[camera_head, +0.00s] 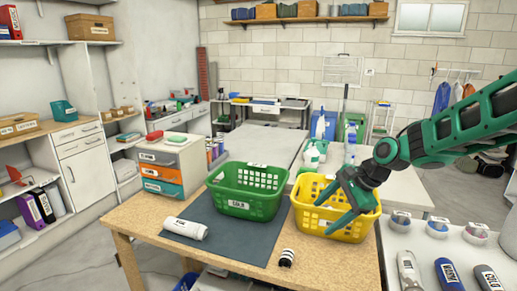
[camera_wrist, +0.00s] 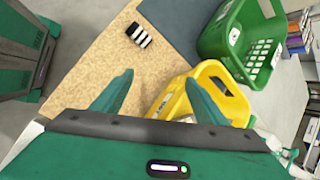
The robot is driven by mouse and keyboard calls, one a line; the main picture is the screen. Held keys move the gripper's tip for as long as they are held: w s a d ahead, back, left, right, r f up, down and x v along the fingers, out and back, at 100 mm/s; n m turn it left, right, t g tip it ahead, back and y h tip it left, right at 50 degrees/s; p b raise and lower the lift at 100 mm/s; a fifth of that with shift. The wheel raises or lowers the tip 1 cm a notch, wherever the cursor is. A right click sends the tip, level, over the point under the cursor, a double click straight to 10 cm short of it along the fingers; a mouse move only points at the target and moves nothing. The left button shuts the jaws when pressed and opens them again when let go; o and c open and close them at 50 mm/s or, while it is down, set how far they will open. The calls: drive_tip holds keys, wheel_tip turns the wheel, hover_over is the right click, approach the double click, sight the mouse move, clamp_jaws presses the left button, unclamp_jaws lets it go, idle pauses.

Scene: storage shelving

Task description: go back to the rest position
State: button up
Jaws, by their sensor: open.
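The right finger overlaps the basket in that view. A light item partly shows inside the yellow basket, mostly hidden by my gripper. My arm reaches in from the right side of the head view.
A green basket (camera_head: 247,207) stands left of the yellow one on the wooden table (camera_head: 150,215). A white bottle (camera_head: 185,228) lies on the dark mat (camera_head: 215,240). A black-and-white striped item (camera_head: 287,257) is near the front edge. Bottles and round containers (camera_head: 400,220) stand at right.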

drive_tip(key=s+d+r+n+g+h, duration=0.1)
drive_tip(key=s+d+n+h, duration=0.4)
drive_tip(key=s+d, duration=1.15)
drive_tip(key=s+d+n+g, duration=0.1)
drive_tip(key=s+d, duration=0.1)
drive_tip(key=s, duration=0.7)
drive_tip(key=s+d+n+g, duration=0.1)
drive_tip(key=s+d+n, duration=0.1)
drive_tip(key=s, duration=0.7)
drive_tip(key=shift+f+n, duration=0.15)
drive_tip(key=shift+n, duration=0.15)
drive_tip(key=shift+w+f, duration=0.25)
drive_tip(key=shift+w, duration=0.35)
drive_tip(key=shift+c, duration=0.5)
